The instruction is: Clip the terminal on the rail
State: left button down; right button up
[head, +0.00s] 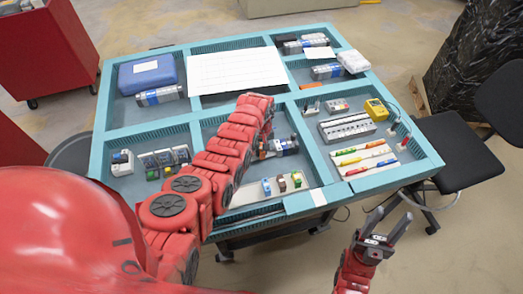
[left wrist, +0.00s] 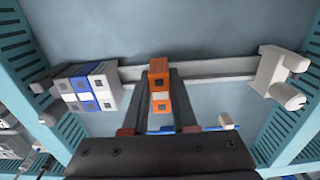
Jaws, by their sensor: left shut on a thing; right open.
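My left gripper (left wrist: 160,80) is shut on an orange terminal (left wrist: 158,66), held upright between its fingers. The grey rail (left wrist: 215,68) runs across behind the terminal; I cannot tell whether they touch. Grey and blue terminals (left wrist: 87,87) sit on the rail at left, and a white end piece (left wrist: 272,72) sits at right, with bare rail on both sides of the orange terminal. In the head view the terminal block on the rail (head: 285,146) shows beside my left arm, which hides the left gripper. My right gripper (head: 385,228) is open and empty, off the table's front edge.
The teal table (head: 300,205) is split by raised dividers. Several loose small terminals (head: 281,184) stand in the front middle compartment. Screwdrivers (head: 362,158) and a yellow meter (head: 377,110) lie at right. A blue case (head: 147,75) is at back left. A black chair (head: 460,150) stands at right.

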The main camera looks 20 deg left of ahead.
pick_arm(q)
jog(key=shift+f+b, duration=0.35)
jog(key=shift+f, duration=0.1)
jog(key=shift+s+f, duration=0.1)
jog(key=shift+s, duration=0.1)
